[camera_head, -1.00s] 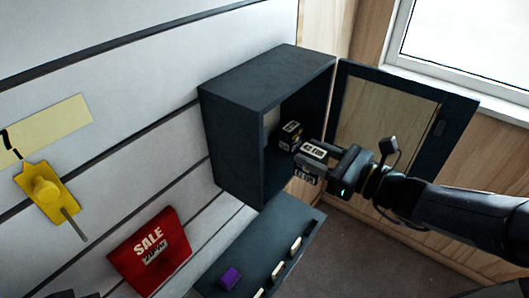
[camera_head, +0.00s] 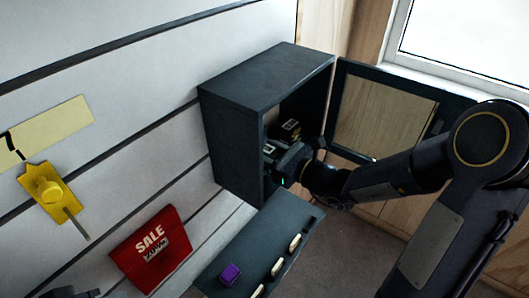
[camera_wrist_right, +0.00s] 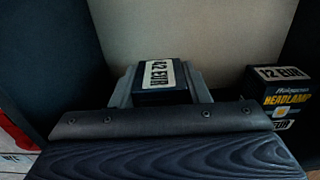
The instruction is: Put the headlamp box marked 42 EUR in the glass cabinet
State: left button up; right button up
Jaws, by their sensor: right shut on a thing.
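The headlamp box marked 42 EUR (camera_wrist_right: 158,78) is dark with a white label and sits between the fingers of my right gripper (camera_wrist_right: 160,88). In the head view the right gripper (camera_head: 277,158) is inside the opening of the dark glass cabinet (camera_head: 232,140), shut on the box, whose pale label just shows. I cannot tell whether the box touches the cabinet floor. The cabinet's glass door (camera_head: 382,118) stands open to the right. A second headlamp box (camera_wrist_right: 287,88), apparently marked 12 EUR, stands inside, right of the held box in the wrist view. My left gripper is not clearly seen.
A red SALE sign (camera_head: 151,248) and a yellow item on a peg (camera_head: 48,188) are on the slatted wall. My right arm crosses in front of the door.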

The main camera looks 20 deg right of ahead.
jog(key=shift+w+f, duration=0.2)
jog(key=shift+f, duration=0.4)
jog(key=shift+a, duration=0.1)
jog(key=shift+f, duration=0.2)
jog(key=o, duration=1.1)
jog(key=shift+r, duration=0.15)
